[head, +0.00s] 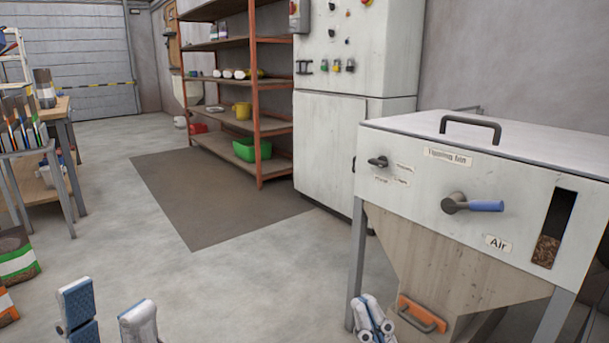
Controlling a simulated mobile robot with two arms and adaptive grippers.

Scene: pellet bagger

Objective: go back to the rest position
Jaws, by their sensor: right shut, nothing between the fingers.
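My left gripper (108,302) shows at the bottom left edge of the head view. Its two fingers stand apart with bare floor between them, so it is open and empty. My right gripper (371,314) shows at the bottom, right of centre. Its fingers are together with nothing between them. It appears just left of the orange handle (422,313) at the foot of the pellet hopper (455,255). I cannot tell how far apart the two are in depth. The rest of both arms is out of view.
The white bin cabinet (400,165) has a blue-gripped lever (474,204) and grey legs. A grey control cabinet (330,150) and an orange-framed shelf (258,110) stand behind. Pellet bags (15,255) and a bench (62,110) are at left. The middle floor is clear.

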